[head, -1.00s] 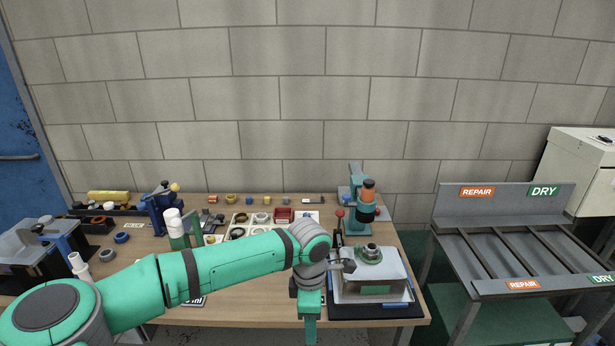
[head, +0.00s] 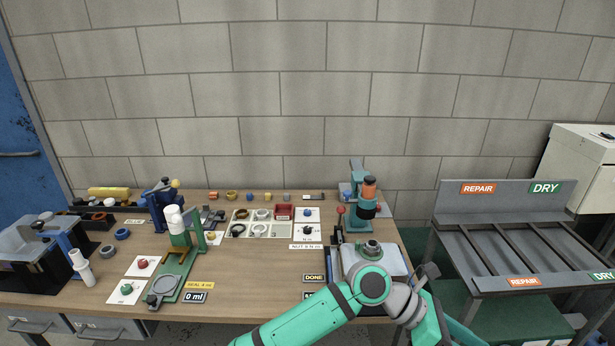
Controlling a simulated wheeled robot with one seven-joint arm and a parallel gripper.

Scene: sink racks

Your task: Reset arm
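My green arm reaches in from the bottom centre of the head view and bends at grey joints near the bench's right front corner. A small grey part at the arm's far end, which looks like my gripper (head: 430,271), shows just right of the bench edge. It is partly hidden by the arm, and I cannot tell whether its fingers are open or shut. I see nothing held in it.
The wooden bench (head: 250,279) carries a green stand (head: 180,272), a teal and orange device (head: 366,205) and a light box (head: 395,258) partly behind my arm. The grey rack (head: 480,262) marked REPAIR and DRY stands to the right. Free room lies at the bench's middle front.

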